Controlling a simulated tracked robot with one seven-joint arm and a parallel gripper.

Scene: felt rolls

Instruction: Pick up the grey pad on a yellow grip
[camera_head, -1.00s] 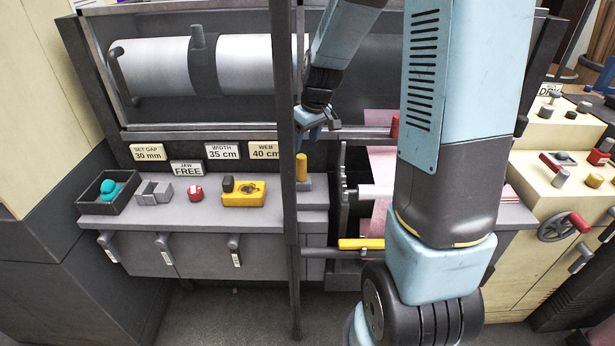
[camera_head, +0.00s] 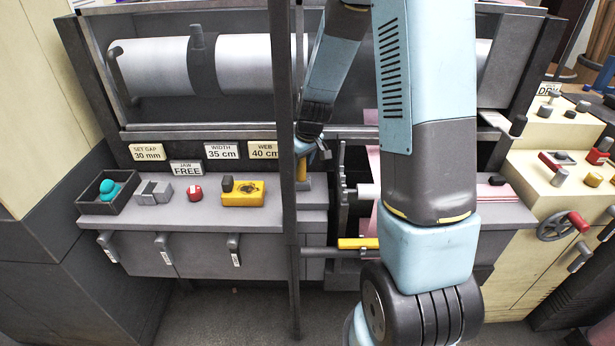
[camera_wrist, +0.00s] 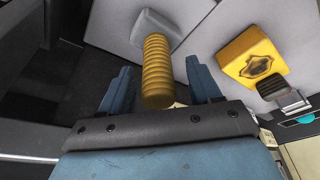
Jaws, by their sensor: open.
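The yellow grip (camera_wrist: 157,70) is a ribbed upright cylinder on the grey pad (camera_wrist: 150,28), seen from above in the wrist view. In the head view the grip (camera_head: 301,172) stands at the right part of the grey shelf, just right of a dark post, with its top hidden by my gripper. My gripper (camera_wrist: 160,66) is open, with one blue finger on each side of the grip. Gaps show between the fingers and the grip. In the head view my gripper (camera_head: 311,150) is right over the grip.
The dark post (camera_head: 291,230) rises close to the left of my gripper. A yellow block (camera_head: 256,198) with a dark knob, a red knob (camera_head: 194,193), grey blocks (camera_head: 163,192) and a dark tray (camera_head: 88,200) stand along the grey shelf (camera_head: 130,220). A yellow-handled lever (camera_head: 357,244) sticks out below.

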